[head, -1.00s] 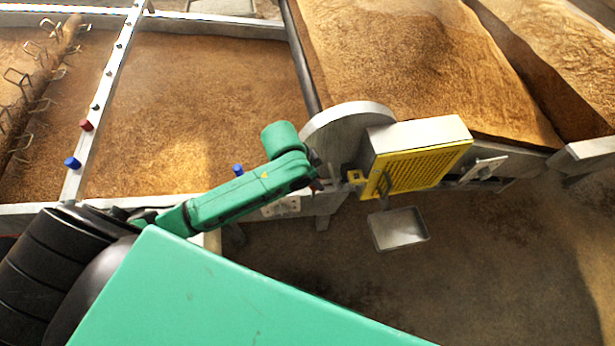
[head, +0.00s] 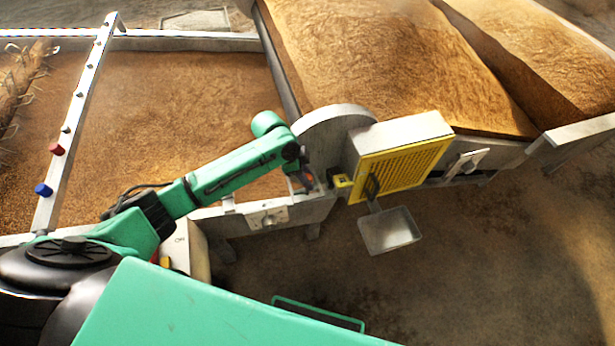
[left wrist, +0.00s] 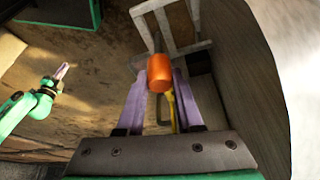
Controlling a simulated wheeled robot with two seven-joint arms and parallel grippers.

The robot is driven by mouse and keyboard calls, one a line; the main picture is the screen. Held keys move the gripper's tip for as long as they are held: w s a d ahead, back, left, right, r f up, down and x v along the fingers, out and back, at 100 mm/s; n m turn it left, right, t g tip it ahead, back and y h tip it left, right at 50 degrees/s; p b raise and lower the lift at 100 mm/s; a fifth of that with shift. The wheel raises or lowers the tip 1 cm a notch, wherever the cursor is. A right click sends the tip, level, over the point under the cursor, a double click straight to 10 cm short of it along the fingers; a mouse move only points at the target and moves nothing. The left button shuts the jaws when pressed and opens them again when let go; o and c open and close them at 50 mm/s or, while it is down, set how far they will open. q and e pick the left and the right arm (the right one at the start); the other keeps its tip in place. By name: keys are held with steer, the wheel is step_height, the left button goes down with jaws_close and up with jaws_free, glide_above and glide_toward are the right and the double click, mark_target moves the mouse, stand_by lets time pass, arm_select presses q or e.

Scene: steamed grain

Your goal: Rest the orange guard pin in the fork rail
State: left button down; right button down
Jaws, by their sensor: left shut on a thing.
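My left gripper (head: 304,172) is beside the round grey housing, low at the edge of the grain bed. It is shut on the orange guard pin (left wrist: 160,72), whose orange end shows between the purple fingers in the left wrist view. A dark thin part of the pin runs beyond the orange end. I cannot make out the fork rail with certainty. In the left wrist view a green arm ends in a purple gripper (left wrist: 62,72), likely my right one; its jaws are too small to judge.
The yellow mesh guard (head: 405,170) with a black handle stands right of the round housing (head: 330,135). A small metal tray (head: 390,232) hangs below it. A metal rail with blue and red knobs (head: 75,120) crosses the grain bed at left. Floor at lower right is clear.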

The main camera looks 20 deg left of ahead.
arm_select(q)
steer(key=shift+f+b, duration=0.9)
steer(key=shift+f, duration=0.1)
steer(key=shift+f+b, duration=0.6)
steer(key=shift+f, duration=0.8)
steer(key=shift+c, duration=2.4)
jaws_free()
steer(key=v, duration=1.4)
steer(key=shift+r, duration=0.25)
steer(key=shift+s+a, duration=0.15)
